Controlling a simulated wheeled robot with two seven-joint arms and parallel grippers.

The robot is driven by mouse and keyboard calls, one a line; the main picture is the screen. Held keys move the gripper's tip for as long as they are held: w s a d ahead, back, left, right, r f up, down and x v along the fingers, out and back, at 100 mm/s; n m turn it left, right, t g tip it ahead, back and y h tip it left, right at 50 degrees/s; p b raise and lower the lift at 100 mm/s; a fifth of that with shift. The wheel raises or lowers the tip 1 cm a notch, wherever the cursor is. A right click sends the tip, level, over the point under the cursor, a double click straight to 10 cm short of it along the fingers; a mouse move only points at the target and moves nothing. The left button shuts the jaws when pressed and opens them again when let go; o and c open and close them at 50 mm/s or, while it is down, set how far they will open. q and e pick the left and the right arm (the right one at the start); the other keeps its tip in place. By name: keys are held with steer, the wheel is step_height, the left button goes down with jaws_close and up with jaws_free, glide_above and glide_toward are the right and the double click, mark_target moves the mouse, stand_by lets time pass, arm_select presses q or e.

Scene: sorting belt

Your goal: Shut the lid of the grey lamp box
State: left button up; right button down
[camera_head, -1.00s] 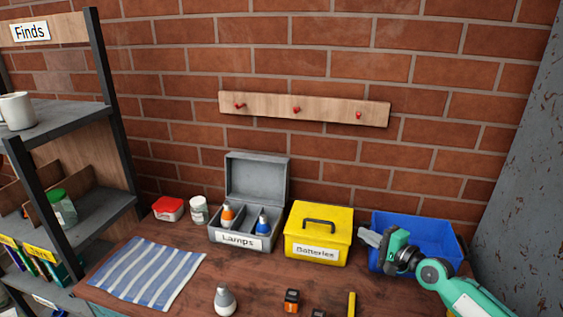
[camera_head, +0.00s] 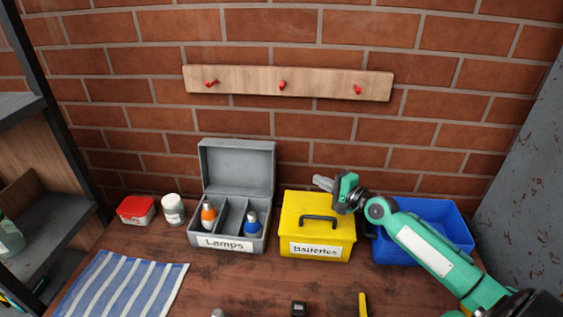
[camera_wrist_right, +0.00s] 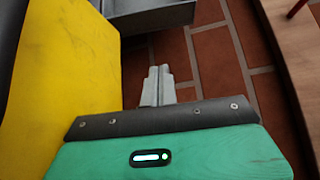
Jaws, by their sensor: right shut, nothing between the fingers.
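The grey lamp box (camera_head: 228,231), labelled "Lamps", stands on the table with its lid (camera_head: 237,168) raised upright at the back. An orange-based lamp (camera_head: 209,217) and a blue-based lamp (camera_head: 252,224) stand in its compartments. My right gripper (camera_head: 323,183) is shut and empty, above the back of the yellow battery box (camera_head: 318,243), to the right of the lamp box lid. In the right wrist view the shut fingers (camera_wrist_right: 158,86) point toward a grey part of the lamp box (camera_wrist_right: 150,20), apart from it. My left gripper is out of view.
A blue bin (camera_head: 440,223) stands to the right. A red-lidded tub (camera_head: 136,210) and a white jar (camera_head: 173,209) stand left. A peg rail (camera_head: 288,83) hangs above.

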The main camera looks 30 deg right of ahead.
mark_target(273, 166)
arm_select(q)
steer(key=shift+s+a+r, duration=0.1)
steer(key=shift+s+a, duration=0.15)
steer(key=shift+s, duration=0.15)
arm_select(e)
steer(key=x, duration=1.6)
steer(key=shift+w+f, duration=0.1)
steer(key=shift+w, duration=0.05)
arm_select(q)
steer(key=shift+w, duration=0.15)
